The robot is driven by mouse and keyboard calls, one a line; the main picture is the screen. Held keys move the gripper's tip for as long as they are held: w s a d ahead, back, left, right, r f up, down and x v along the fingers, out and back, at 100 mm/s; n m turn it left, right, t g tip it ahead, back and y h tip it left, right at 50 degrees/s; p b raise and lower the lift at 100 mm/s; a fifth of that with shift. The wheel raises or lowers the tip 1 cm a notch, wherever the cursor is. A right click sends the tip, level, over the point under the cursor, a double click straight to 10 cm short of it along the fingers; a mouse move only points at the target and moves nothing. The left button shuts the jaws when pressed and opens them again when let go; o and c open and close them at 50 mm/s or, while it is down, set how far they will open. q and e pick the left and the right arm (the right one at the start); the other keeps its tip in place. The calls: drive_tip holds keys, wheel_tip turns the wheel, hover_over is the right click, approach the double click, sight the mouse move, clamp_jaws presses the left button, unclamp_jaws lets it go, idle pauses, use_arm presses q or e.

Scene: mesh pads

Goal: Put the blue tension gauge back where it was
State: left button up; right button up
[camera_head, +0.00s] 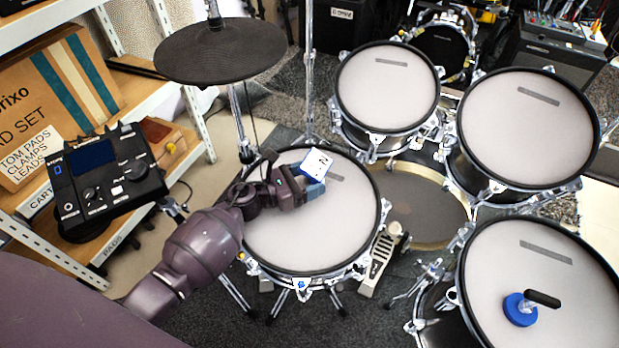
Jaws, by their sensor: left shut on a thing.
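My left gripper (294,187) is over the front centre drum with a mesh pad (290,235). It is shut on a small block (317,164) with a white, black-marked top face and blue lower sides. The gripper hides part of the block, and I cannot tell whether it touches the pad. A round blue disc with a black handle (519,310) rests on the pad of the lower right drum (555,265). I cannot tell from their looks alone which of these two is the tension gauge. My right gripper is not in view.
A black drum module (105,180) stands at the left before a shelf with a cardboard box (55,105). A black cymbal pad (220,50) is above left. Two more drum pads (390,85) (525,125) are bare. A pedal (380,262) is on the floor.

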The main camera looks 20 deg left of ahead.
use_arm(q)
drive_tip(key=shift+f+b, duration=0.4)
drive_tip(key=shift+f, duration=0.15)
drive_tip(key=o, duration=1.4)
drive_tip(key=shift+r, duration=0.15)
